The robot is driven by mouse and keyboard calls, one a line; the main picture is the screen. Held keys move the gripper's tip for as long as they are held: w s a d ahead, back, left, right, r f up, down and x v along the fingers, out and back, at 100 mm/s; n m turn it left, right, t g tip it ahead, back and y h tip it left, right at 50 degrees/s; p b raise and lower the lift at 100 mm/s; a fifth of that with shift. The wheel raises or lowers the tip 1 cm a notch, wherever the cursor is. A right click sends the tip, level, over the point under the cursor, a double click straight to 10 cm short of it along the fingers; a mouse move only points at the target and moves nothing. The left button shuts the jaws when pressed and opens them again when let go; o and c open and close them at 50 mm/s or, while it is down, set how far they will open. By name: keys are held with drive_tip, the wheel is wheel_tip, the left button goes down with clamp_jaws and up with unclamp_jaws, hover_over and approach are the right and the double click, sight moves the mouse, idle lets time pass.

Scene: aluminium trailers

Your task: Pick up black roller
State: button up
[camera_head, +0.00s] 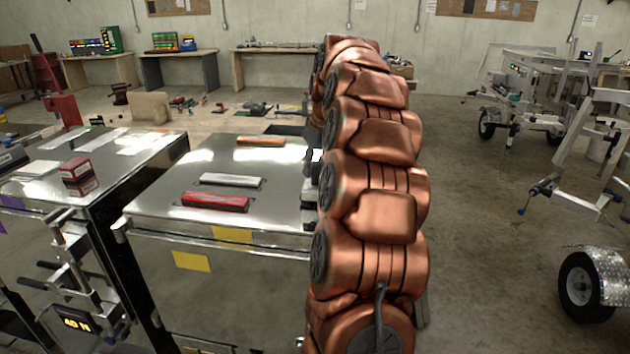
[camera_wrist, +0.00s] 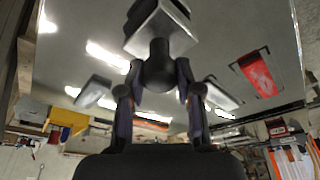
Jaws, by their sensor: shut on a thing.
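In the wrist view a dark roller (camera_wrist: 160,68) with a pale metal bracket-like part (camera_wrist: 165,28) sits between the fingers of my gripper (camera_wrist: 159,80). The fingers press on its dark rounded end from both sides. A shiny metal table top lies behind it; I cannot tell whether the roller touches it. In the head view my copper arm hides the gripper and the roller almost wholly, at the right edge of the metal cabinet (camera_head: 150,210).
On the cabinet top lie a red piece (camera_head: 215,201), a silver piece (camera_head: 230,180) and an orange piece (camera_head: 260,141). A second cabinet with a small red box (camera_head: 77,176) stands left. Trailers (camera_head: 590,290) stand right, with open floor between them and my arm.

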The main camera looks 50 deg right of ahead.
clamp_jaws()
drive_tip(key=shift+r, duration=0.15)
drive_tip(key=shift+r+b, duration=0.95)
drive_tip(key=shift+r, duration=0.6)
drive_tip(key=s+a+r+b, duration=0.1)
drive_tip(key=s+a+b, duration=0.4)
drive_tip(key=s+a, duration=0.5)
drive_tip(key=shift+s+a+r+b, duration=0.2)
drive_tip(key=shift+s+r+b, duration=0.1)
drive_tip(key=shift+s, duration=0.85)
